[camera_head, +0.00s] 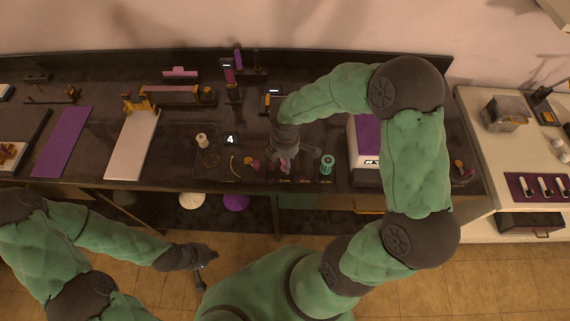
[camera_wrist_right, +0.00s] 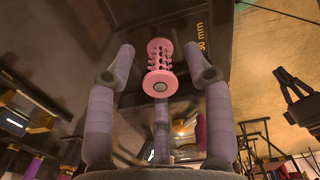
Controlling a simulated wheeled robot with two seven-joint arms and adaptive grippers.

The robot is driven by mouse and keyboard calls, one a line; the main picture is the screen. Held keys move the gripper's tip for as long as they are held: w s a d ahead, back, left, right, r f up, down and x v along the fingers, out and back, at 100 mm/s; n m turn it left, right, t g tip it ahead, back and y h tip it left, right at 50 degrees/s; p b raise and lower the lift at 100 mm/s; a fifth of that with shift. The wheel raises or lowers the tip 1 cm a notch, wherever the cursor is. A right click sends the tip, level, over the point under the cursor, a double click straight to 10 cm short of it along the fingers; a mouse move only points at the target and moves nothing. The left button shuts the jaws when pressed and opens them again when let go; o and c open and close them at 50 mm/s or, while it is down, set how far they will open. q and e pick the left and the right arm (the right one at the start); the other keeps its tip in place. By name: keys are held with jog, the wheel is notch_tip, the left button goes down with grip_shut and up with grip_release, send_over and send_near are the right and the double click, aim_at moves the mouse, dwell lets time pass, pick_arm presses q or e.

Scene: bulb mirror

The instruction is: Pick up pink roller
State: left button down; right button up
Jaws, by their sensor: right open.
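The pink roller (camera_wrist_right: 159,68) has spools at both ends and a studded middle. In the right wrist view it stands between the fingers of my right gripper (camera_wrist_right: 158,52), with gaps visible on both sides. In the head view the roller (camera_head: 284,166) is partly hidden under my right gripper (camera_head: 292,153), which is over it at the front of the dark table. My right gripper is open and holds nothing. My left gripper (camera_head: 204,271) is low in front of the table, away from the roller; its jaw opening is not clear.
A teal roller (camera_head: 327,163) stands just right of my right gripper. A cream spool (camera_head: 202,140) and a black sign with a 4 (camera_head: 231,139) are to the left. A white box with a purple top (camera_head: 366,135) stands further right, near my right arm.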

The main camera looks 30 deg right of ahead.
jog(key=c, duration=1)
jog(key=shift+r, duration=0.1)
